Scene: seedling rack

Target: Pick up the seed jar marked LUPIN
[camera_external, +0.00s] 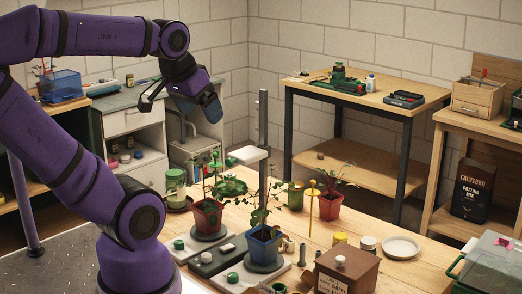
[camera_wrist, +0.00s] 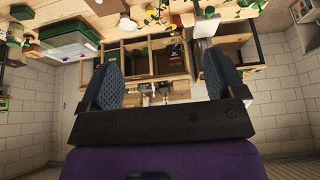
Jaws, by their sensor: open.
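No label reading LUPIN can be made out in either view. In the external view a tall jar with a green lid (camera_external: 175,184) stands at the left of the wooden table (camera_external: 410,268). A small jar with a yellow top (camera_external: 340,239) and one with a pale top (camera_external: 368,244) stand near the table's middle; I cannot tell which is the seed jar. My gripper (camera_external: 180,102) is raised high above the table's left side, apart from all jars. In the wrist view my gripper (camera_wrist: 161,76) is open, with nothing between its fingers.
A red pot (camera_external: 207,216) and a blue pot (camera_external: 264,246) hold leafy plants. A tall grey post (camera_external: 263,120) rises behind them. A brown box (camera_external: 346,270) stands at the front, and a white saucer (camera_external: 400,247) lies at right. The wrist view appears upside down.

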